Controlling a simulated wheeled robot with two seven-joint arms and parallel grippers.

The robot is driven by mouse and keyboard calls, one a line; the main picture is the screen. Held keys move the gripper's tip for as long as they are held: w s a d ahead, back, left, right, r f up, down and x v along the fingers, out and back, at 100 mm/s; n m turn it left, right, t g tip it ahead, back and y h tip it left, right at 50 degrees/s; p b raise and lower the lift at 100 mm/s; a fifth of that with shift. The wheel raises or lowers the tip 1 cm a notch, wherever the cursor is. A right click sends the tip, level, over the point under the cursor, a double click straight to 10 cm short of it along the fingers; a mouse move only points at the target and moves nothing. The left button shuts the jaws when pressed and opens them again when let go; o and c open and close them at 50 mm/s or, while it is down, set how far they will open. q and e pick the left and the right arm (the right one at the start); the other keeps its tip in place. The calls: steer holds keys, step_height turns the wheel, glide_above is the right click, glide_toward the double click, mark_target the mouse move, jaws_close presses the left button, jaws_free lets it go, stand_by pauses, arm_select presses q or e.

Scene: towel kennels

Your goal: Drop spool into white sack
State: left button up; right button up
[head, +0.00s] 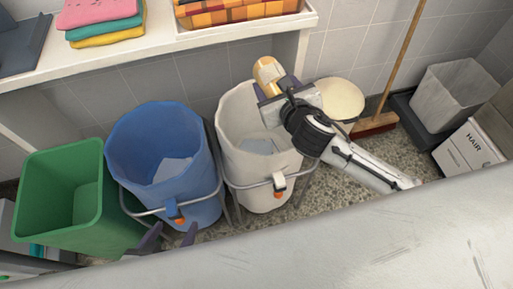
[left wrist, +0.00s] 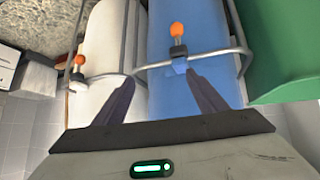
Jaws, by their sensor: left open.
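A tan-yellow spool (head: 267,73) is over the back rim of the white sack (head: 265,185). My right gripper (head: 277,88) appears shut on the spool; its fingers are partly hidden by its own body. The white sack stands open in a metal frame with an orange-tipped latch; something pale lies inside. It also shows in the left wrist view (left wrist: 105,55). My left gripper (head: 176,229) is open and empty, low in front of the blue sack (head: 190,130). In the left wrist view its two dark fingers (left wrist: 160,80) are spread before the blue sack (left wrist: 205,35).
A green bin (head: 65,205) stands left of the blue sack. Above is a white shelf (head: 165,45) with folded towels (head: 105,25) and an orange basket (head: 235,10). To the right are a round cream lid (head: 340,98), a broom (head: 376,122), a grey bin (head: 453,92) and a HAIR box (head: 470,148).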

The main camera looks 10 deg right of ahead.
steer(key=f, duration=0.2)
steer(key=shift+w+a+f+b, duration=0.15)
steer(key=shift+a+f+b, duration=0.05)
steer(key=shift+f+b, duration=0.1)
step_height(320, 180, down, 5)
steer(key=b, duration=0.6)
steer(key=shift+b, duration=0.4)
steer(key=shift+f+b, duration=0.3)
steer(key=shift+b, duration=0.3)
arm_select(q)
steer(key=shift+n+t, duration=0.3)
steer(key=shift+w+d+f, duration=0.1)
steer(key=shift+d+f, duration=0.05)
steer(key=shift+f, duration=0.6)
steer(key=shift+w+d+f, duration=0.1)
steer(key=shift+d+f, duration=0.05)
steer(key=shift+f, duration=0.65)
steer(key=shift+w+d+f, duration=0.1)
steer(key=shift+d+f, duration=0.05)
steer(key=shift+f, duration=0.6)
arm_select(e)
steer(key=o, duration=1.1)
arm_select(q)
steer(key=shift+s+f+h, duration=0.1)
steer(key=shift+s+h, duration=0.05)
steer(key=shift+h, duration=0.15)
arm_select(e)
steer(key=shift+o, duration=0.6)
